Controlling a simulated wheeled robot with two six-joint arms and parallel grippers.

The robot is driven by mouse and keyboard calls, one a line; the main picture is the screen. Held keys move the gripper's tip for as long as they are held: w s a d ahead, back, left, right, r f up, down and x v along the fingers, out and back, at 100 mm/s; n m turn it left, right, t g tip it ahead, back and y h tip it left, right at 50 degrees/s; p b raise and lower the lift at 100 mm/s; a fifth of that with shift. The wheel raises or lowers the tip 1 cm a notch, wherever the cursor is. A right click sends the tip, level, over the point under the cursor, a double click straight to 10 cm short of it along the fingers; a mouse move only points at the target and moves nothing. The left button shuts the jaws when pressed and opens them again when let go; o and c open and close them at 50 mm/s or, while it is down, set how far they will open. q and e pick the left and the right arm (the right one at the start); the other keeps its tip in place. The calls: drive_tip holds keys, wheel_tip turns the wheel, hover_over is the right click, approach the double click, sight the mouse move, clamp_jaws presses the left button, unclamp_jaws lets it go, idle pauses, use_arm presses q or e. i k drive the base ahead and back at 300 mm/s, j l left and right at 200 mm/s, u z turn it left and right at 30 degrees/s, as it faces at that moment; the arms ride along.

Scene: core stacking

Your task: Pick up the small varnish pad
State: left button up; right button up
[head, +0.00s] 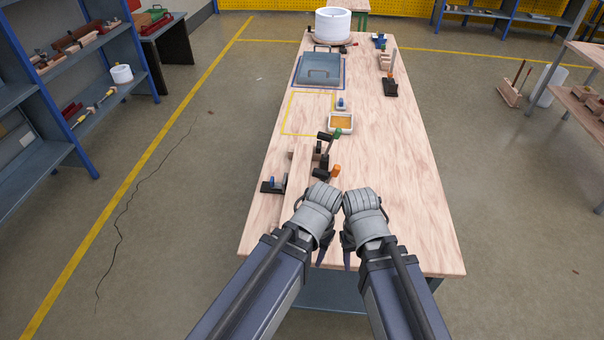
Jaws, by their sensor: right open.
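A small blue-topped pad (341,103), which looks like the small varnish pad, stands on the wooden table just behind a white tray (340,130) of amber liquid. My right gripper (347,254) is open near the table's front edge, far on the near side of the pad. Its dark fingers point down and are partly hidden by my wrist. My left gripper (323,250) is beside it to the left. Its fingers are mostly hidden, so its opening is unclear. Neither gripper touches the pad.
A grey handled plate (319,70) lies farther back. A white cylinder (333,24) stands at the far end. The table's right side (400,150) is mostly clear.

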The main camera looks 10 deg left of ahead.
sight(341, 104)
drive_tip(key=z, duration=0.55)
drive_tip(key=i+l+z, duration=0.2)
drive_tip(key=l, duration=0.25)
drive_tip(key=l+z, duration=0.2)
drive_tip(key=l, duration=0.2)
drive_tip(key=i+l+z, duration=0.2)
drive_tip(key=l, duration=0.2)
drive_tip(key=i+l+z, duration=0.9)
drive_tip(key=i+l+u, duration=0.1)
drive_tip(key=i, duration=0.2)
drive_tip(key=i+l+u, duration=0.1)
drive_tip(key=i+u, duration=0.75)
drive_tip(key=i+l+u, duration=0.1)
drive_tip(key=u, duration=0.3)
drive_tip(key=i+j+u, duration=0.1)
drive_tip(key=i+u, duration=0.3)
drive_tip(key=i, duration=0.3)
drive_tip(key=i+l+u, duration=0.1)
drive_tip(key=i+u, duration=0.3)
drive_tip(key=i, duration=0.35)
drive_tip(key=i+u, duration=0.45)
drive_tip(key=i, duration=0.15)
drive_tip(key=i+l+u, duration=0.1)
drive_tip(key=i+u, duration=0.35)
drive_tip(key=i, duration=0.15)
